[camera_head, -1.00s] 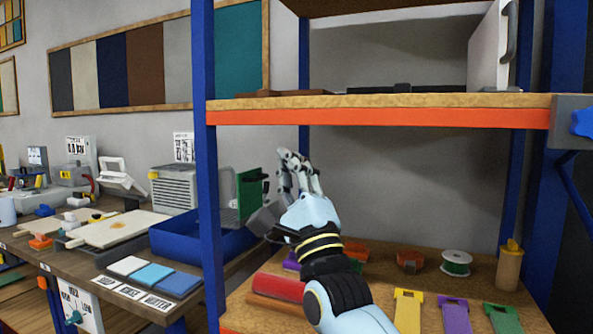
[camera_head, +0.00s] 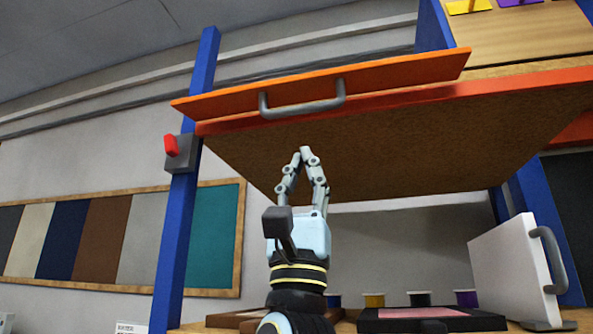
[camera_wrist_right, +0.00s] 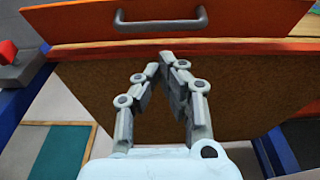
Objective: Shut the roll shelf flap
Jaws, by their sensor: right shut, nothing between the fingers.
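The flap (camera_head: 385,78) is an orange panel with a grey bar handle (camera_head: 303,105). It sits at the front edge of the upper shelf board and stands tilted, with its right end clear of the shelf's orange edge. The flap (camera_wrist_right: 250,14) and handle (camera_wrist_right: 160,24) also show at the top of the right wrist view. My right gripper (camera_head: 305,153) is below the handle, in front of the board's brown underside. Its fingertips (camera_wrist_right: 160,62) meet and hold nothing. A gap to the handle shows in both views. My left gripper is out of view.
A blue post (camera_head: 188,200) with a red latch-like piece (camera_head: 170,146) on a grey block stands left of the flap. A white case (camera_head: 515,268) with a grey handle stands on the shelf below at right, beside several small pots and a dark flat box (camera_head: 425,319).

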